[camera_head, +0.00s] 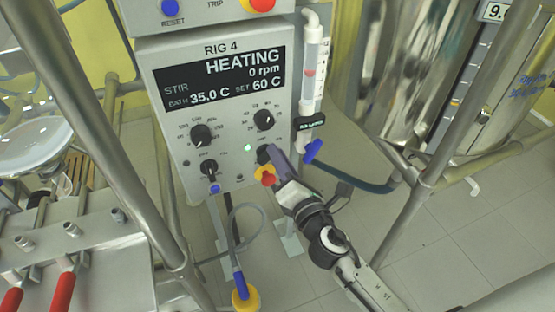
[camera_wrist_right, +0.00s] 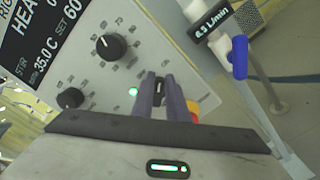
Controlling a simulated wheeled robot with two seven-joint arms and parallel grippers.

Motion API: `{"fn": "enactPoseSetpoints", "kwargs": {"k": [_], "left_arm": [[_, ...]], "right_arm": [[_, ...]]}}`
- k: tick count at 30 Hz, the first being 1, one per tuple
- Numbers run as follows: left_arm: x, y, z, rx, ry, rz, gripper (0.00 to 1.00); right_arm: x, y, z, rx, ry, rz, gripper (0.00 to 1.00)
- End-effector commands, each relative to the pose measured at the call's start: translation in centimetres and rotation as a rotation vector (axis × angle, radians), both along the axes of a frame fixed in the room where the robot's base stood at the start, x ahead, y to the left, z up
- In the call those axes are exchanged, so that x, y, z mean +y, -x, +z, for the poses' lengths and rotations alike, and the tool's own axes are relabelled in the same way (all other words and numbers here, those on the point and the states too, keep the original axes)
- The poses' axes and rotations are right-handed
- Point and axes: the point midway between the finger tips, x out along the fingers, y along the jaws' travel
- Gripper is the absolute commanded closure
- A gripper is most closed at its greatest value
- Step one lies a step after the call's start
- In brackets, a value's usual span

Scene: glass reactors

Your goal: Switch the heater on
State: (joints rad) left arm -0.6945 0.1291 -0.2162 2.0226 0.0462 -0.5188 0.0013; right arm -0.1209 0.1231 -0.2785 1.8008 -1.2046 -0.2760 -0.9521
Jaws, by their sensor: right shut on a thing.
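The control box (camera_head: 180,120) of RIG 4 stands in front of me. Its display (camera_head: 218,80) reads HEATING, 0 rpm, bath 35.0 C, set 60 C. A green light (camera_head: 247,147) glows on the panel and also shows in the right wrist view (camera_wrist_right: 133,91). My right gripper (camera_head: 268,156) is at the panel's lower right, just right of the light. Its fingers are shut on a dark knob (camera_wrist_right: 158,87), which they partly hide. My left gripper is not in view.
Other black knobs, such as the upper right one (camera_head: 264,119) and the lower left one (camera_head: 209,168), sit close by. A flowmeter with a blue valve (camera_head: 313,151) is right of the box. Metal frame posts (camera_head: 435,150) flank the arm. A red-yellow part (camera_head: 265,175) lies just below the gripper.

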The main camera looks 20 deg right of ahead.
Motion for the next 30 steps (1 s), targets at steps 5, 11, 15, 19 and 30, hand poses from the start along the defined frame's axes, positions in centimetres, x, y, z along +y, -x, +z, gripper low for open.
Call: {"fn": "enactPoseSetpoints", "kwargs": {"k": [5,11,15,19,30], "left_arm": [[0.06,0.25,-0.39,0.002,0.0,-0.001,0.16],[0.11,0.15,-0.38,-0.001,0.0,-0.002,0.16],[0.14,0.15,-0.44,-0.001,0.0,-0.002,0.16],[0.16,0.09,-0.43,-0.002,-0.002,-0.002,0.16],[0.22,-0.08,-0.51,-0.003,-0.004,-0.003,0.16]], "right_arm": [[-0.08,0.06,-0.34,0.004,-0.086,0.0,1.0],[-0.17,0.05,-0.41,0.007,-0.138,0.0,1.0],[-0.19,0.05,-0.42,0.007,-0.151,0.0,1.0],[-0.19,0.05,-0.42,0.007,-0.154,0.0,1.0],[-0.18,0.05,-0.42,0.007,-0.154,0.0,0.68]]}}
